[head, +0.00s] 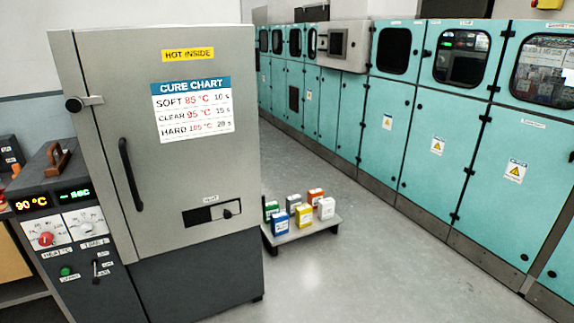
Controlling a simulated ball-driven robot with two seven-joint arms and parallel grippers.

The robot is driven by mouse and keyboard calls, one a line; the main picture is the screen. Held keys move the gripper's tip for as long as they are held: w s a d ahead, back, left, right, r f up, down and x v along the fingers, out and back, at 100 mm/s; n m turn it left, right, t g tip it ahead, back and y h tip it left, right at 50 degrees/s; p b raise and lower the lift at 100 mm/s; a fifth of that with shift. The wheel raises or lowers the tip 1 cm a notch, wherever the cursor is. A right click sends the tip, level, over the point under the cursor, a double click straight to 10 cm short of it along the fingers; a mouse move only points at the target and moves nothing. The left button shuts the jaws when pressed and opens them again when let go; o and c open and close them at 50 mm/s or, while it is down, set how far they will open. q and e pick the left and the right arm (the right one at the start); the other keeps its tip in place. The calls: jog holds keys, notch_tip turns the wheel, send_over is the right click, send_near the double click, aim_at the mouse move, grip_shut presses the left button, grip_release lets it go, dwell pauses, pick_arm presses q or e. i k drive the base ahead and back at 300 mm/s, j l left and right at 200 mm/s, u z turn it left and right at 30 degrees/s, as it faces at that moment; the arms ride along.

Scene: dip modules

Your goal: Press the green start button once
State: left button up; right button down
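The green start button (66,271) is a small round green button low on the grey control panel (75,250) at the left edge of the head view. A label sits just below it, too small to read surely. Above it are a red knob (46,239), a second dial (84,230), an orange display (32,203) reading 90 °C and a green display (73,195). A small lever switch (95,270) is right of the button. Neither of my grippers shows in this view, and nothing covers the button.
A tall grey oven (170,190) with a cure chart (193,110) and a black door handle (130,174) stands right of the panel. Teal cabinets (420,135) line the right; the floor (370,280) between is clear.

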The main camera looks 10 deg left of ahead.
aim_at(65, 270)
jog(key=u, duration=1.6)
